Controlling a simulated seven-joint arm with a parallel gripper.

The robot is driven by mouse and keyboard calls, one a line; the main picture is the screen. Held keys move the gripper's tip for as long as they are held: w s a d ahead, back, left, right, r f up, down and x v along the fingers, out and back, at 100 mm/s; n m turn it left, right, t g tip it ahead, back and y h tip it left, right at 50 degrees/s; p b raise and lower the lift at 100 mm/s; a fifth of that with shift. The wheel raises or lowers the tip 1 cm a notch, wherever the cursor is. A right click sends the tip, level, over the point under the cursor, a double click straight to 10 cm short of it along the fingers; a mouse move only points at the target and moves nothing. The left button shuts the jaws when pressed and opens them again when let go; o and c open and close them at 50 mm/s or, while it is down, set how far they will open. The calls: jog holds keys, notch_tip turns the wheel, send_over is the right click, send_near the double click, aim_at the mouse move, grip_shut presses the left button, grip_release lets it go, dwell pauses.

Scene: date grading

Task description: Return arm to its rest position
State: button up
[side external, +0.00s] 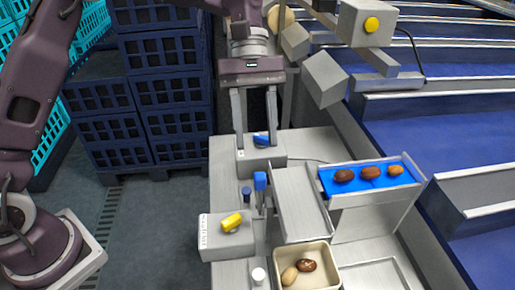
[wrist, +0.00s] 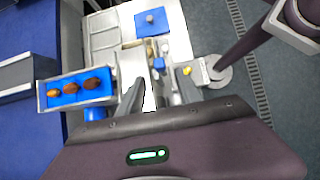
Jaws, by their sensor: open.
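My gripper (side external: 256,143) points straight down over the grey work surface, its two long fingers spread apart with nothing held between them. A grey box with a blue knob (side external: 261,139) shows between the fingertips; I cannot tell how close they are to it. Two brown dates (side external: 344,175) (side external: 371,172) and one orange date (side external: 396,170) lie in a row on a blue belt at the right. They also show at the left of the wrist view (wrist: 71,87). A cream bin (side external: 334,284) at the front holds a tan date (side external: 289,276) and a dark brown date (side external: 306,265).
A grey box with a yellow switch (side external: 232,222) and a blue-topped post (side external: 260,182) stand on the bench. Grey blocks (side external: 325,79) hang right of my gripper. Blue crates (side external: 168,85) are stacked behind at left. Blue conveyor lanes (side external: 440,130) fill the right. Floor at left is clear.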

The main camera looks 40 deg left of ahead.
jog(key=s+a+r+m+t+y, duration=0.3)
jog(key=s+a+r+m+t, duration=0.15)
jog(key=s+a+r, duration=0.5)
jog(key=s+a+f+m+t+y, duration=0.1)
jog(key=s+a+f+m+t, duration=0.1)
jog(key=s, duration=0.4)
jog(key=s+a+f+m+t+y, duration=0.1)
jog(key=s+a+f+m+t, duration=0.1)
jog(key=s+t, duration=0.2)
jog(key=shift+s+a+f, duration=0.2)
jog(key=shift+s+f, duration=0.2)
jog(key=shift+s, duration=0.55)
jog(key=shift+m, duration=0.25)
dwell(1.1)
